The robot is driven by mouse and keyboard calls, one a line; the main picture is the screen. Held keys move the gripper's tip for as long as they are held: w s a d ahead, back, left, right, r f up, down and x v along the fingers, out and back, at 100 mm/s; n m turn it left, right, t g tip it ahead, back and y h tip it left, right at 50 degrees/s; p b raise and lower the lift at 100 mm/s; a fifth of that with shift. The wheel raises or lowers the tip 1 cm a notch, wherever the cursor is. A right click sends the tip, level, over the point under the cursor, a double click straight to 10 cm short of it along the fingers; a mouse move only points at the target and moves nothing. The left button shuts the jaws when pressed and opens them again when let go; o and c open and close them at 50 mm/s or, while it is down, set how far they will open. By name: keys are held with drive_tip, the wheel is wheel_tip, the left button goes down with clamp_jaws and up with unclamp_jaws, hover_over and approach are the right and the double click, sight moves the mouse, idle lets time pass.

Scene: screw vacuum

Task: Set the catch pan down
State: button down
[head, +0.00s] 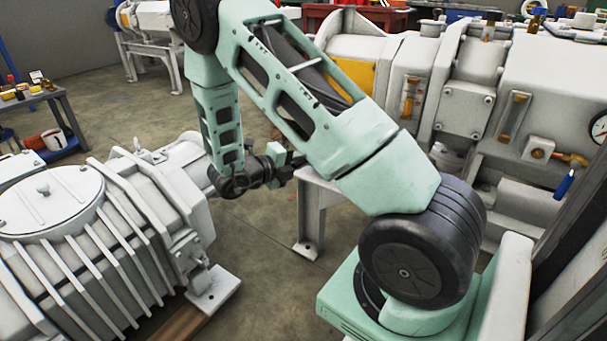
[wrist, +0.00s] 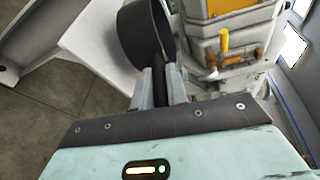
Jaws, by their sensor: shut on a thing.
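A dark grey, round, open catch pan (wrist: 135,38) is at the top middle of the wrist view, seen tilted in that picture. My gripper (wrist: 160,85) is shut on a dark narrow part at the pan's near side. In the head view my gripper (head: 290,160) is small, partly hidden by my own arm, and beside the pale support of the large pump on the right. The pan cannot be made out there. I cannot tell from the wrist view whether the pan touches the pale surface behind it.
A pale pump (head: 470,90) with gauges and a blue-handled valve (head: 564,185) fills the right. A ribbed grey machine (head: 100,215) stands at the left. Concrete floor (head: 270,225) shows between them. A small cart (head: 45,110) with bottles stands at the far left.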

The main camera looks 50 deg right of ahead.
drive_tip(key=shift+f+b, duration=0.5)
drive_tip(key=shift+f, duration=1.05)
drive_tip(key=shift+f, duration=0.15)
drive_tip(key=c, duration=1.4)
unclamp_jaws()
